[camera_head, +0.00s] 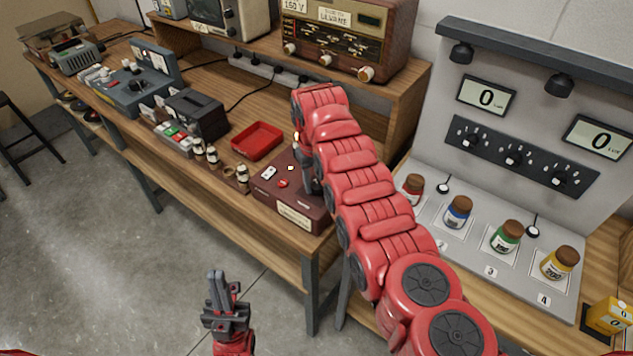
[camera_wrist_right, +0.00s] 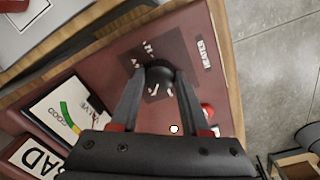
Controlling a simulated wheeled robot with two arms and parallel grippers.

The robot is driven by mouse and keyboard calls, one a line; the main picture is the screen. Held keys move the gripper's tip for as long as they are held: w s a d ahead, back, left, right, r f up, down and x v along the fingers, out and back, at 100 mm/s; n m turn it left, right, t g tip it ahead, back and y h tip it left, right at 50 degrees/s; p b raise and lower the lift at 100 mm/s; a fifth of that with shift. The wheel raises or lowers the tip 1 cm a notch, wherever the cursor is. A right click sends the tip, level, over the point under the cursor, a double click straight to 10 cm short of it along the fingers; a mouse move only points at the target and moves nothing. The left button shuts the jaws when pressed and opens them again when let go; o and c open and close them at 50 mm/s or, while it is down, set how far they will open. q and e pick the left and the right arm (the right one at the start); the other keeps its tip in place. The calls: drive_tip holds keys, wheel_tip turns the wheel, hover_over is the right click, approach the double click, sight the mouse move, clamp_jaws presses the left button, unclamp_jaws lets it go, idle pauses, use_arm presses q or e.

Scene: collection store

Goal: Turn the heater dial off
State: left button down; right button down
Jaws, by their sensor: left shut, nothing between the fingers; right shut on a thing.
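The heater dial (camera_wrist_right: 158,74) is a black round knob on a dark red panel in the right wrist view, near a label reading HEATER (camera_wrist_right: 204,54). My right gripper (camera_wrist_right: 157,82) has a finger on each side of the dial and is shut on it. In the head view the dark red tester box (camera_head: 266,194) stands at the bench's front edge. My right arm hides the dial there, and only part of my right gripper (camera_head: 309,180) shows. My left gripper (camera_head: 217,275) is shut and empty, over the floor in front of the bench.
A red tray (camera_head: 257,141), small bottles (camera_head: 213,154) and a black device (camera_head: 196,114) stand left of the box. A wooden radio (camera_head: 345,35) is on the shelf behind. Several coloured jars (camera_head: 458,212) stand on the grey stand at right.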

drive_tip(key=shift+w+f+n+b, duration=0.1)
drive_tip(key=shift+f+n+b, duration=0.05)
drive_tip(key=shift+n+b, duration=0.7)
drive_tip(key=n+b, duration=0.2)
drive_tip(key=n, duration=0.1)
drive_tip(key=shift+f, duration=0.1)
drive_tip(key=shift+r+n+b, duration=0.2)
drive_tip(key=shift+n+b, duration=1.3)
drive_tip(key=shift+n, duration=0.25)
drive_tip(key=shift+c, duration=1.9)
unclamp_jaws()
